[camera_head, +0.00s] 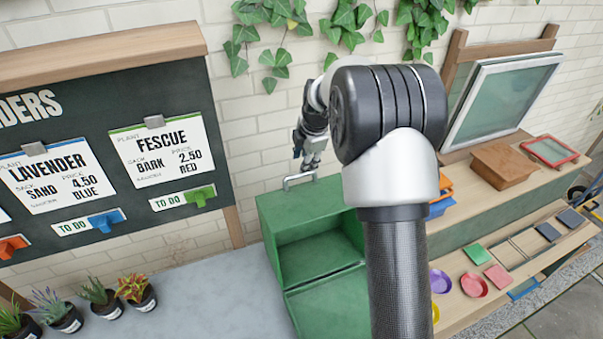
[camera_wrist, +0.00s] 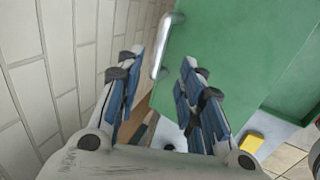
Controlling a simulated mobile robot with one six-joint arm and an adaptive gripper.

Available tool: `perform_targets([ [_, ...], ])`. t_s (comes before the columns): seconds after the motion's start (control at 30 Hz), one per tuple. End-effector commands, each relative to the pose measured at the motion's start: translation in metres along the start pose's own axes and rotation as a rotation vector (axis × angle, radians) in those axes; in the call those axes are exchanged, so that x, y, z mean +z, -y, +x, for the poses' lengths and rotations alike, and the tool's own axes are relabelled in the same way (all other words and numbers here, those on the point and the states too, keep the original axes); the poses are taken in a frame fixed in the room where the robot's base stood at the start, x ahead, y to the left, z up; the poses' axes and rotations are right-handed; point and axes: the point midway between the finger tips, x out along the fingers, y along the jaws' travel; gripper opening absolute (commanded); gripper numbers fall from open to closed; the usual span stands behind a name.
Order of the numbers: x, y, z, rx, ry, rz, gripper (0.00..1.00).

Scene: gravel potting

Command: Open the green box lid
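The green box (camera_head: 330,312) stands on the grey surface at the middle of the head view, partly hidden by my arm. Its green lid (camera_head: 310,222) appears raised, leaning toward the wall with its hollow inner side facing the head camera. The metal handle (camera_head: 299,181) is on the lid's far upper edge. In the wrist view the handle (camera_wrist: 166,45) shows on the green lid panel (camera_wrist: 235,45). My gripper (camera_wrist: 163,60) is open and empty. Its fingers are on either side of the handle in the picture; contact is not visible. In the head view my gripper (camera_head: 306,160) is just above the handle.
A brick wall (camera_head: 245,130) with hanging ivy (camera_head: 275,60) is close behind. An order board (camera_head: 110,150) and potted plants (camera_head: 135,290) are on the left. A wooden bench (camera_head: 470,215) with a wooden box (camera_head: 503,165), saucers and coloured tiles is on the right.

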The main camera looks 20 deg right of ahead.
Motion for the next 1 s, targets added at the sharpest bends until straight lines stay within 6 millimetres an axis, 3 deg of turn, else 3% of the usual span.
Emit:
perform_targets([
  [0.2,0.0,0.001,0.047,-0.002,-0.001,0.0,0.35],
  [0.4,0.0,0.0,0.07,0.001,0.0,0.0,0.35],
  [0.8,0.0,-0.001,0.077,0.002,0.0,0.001,0.35],
  [1.0,0.0,-0.001,0.077,0.001,0.0,0.001,0.21],
])
